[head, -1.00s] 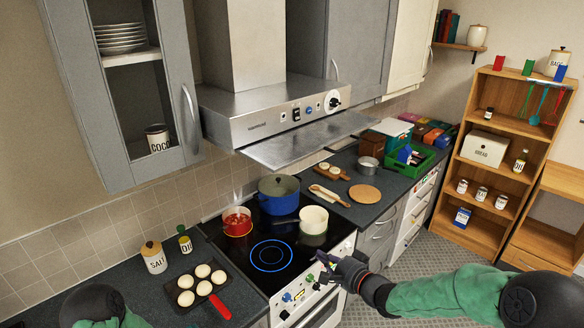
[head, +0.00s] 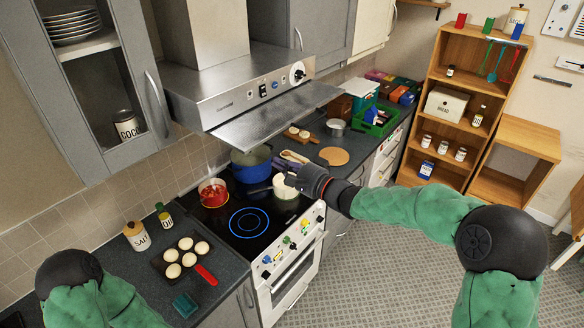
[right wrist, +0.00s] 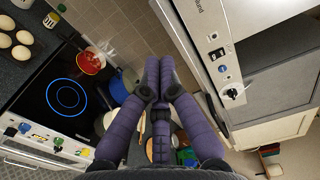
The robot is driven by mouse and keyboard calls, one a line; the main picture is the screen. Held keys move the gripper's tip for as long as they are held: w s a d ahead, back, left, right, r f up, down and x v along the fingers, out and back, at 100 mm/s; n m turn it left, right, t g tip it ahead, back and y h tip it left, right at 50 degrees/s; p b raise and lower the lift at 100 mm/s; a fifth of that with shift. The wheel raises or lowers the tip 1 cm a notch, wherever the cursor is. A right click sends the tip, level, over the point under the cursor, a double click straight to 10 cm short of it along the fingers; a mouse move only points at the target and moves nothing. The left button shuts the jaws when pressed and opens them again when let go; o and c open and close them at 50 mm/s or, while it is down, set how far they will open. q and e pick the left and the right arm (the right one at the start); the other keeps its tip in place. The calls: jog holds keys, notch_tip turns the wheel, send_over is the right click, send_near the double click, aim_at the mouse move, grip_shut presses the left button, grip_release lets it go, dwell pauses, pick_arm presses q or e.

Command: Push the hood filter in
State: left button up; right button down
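The hood filter (head: 285,117) is a flat metal panel sticking out from under the steel range hood (head: 240,100), sloping forward over the stove. My right gripper (head: 290,179) is in front of and below the filter, near the cream pot in the picture, apart from the panel. In the right wrist view its two purple fingers (right wrist: 160,66) lie together with nothing visible between them. The hood front with its knob is to their right there. My left arm shows only at the lower left of the head view; its gripper is out of the picture.
On the black stove stand a red pot (head: 213,192), a blue pot (head: 250,164) and a cream pot (head: 284,188) close under my right gripper. A bun tray (head: 182,256) is on the left counter. The floor (head: 385,270) in front is clear.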

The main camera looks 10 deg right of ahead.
jog(key=p+x, duration=0.1)
jog(key=x, duration=0.6)
jog(key=shift+a, duration=0.2)
